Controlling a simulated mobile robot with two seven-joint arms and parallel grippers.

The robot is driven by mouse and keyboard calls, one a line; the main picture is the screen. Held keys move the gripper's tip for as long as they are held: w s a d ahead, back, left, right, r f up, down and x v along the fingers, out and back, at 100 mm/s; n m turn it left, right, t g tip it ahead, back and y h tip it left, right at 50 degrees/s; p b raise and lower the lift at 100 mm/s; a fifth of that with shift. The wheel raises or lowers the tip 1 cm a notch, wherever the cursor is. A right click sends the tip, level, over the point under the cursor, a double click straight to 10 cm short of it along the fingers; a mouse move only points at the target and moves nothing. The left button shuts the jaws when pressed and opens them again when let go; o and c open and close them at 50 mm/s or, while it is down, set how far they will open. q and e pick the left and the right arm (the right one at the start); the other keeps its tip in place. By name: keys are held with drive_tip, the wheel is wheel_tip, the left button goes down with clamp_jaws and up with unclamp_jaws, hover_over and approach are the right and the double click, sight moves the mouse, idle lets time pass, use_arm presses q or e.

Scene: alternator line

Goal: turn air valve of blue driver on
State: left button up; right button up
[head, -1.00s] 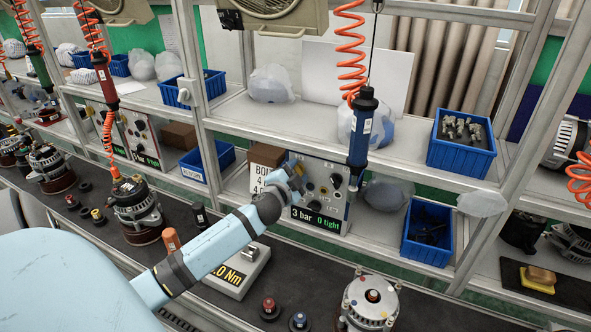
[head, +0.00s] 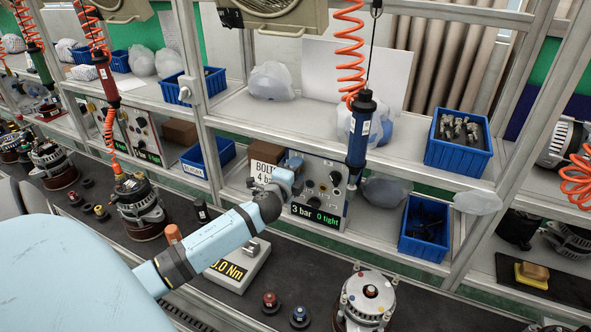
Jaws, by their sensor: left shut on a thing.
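The blue driver (head: 361,130) hangs upright from an orange coiled hose in front of the shelf. Beside and behind it stands a grey control panel (head: 335,172) with dark knobs and a display (head: 316,216) reading "3 bar 0 tight". My left gripper (head: 282,182) is at the left part of the panel face, shut on what seems to be the air valve. The valve and the fingertips are mostly hidden by the gripper, so the valve's position cannot be told. My right gripper is not in view.
A bolt sign (head: 264,173) stands left of the panel. A blue bin (head: 424,228) sits to its right, and another (head: 459,142) is above. A torque display (head: 238,268), an alternator (head: 366,302) and small parts are on the dark bench below. A red driver (head: 106,82) hangs left.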

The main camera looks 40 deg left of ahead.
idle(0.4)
use_arm(q)
drive_tip(key=o, duration=0.9)
drive_tip(key=b+v, duration=0.2)
drive_tip(key=v, duration=1.2)
drive_tip(key=shift+r+b, duration=0.1)
drive_tip(key=shift+b, duration=0.2)
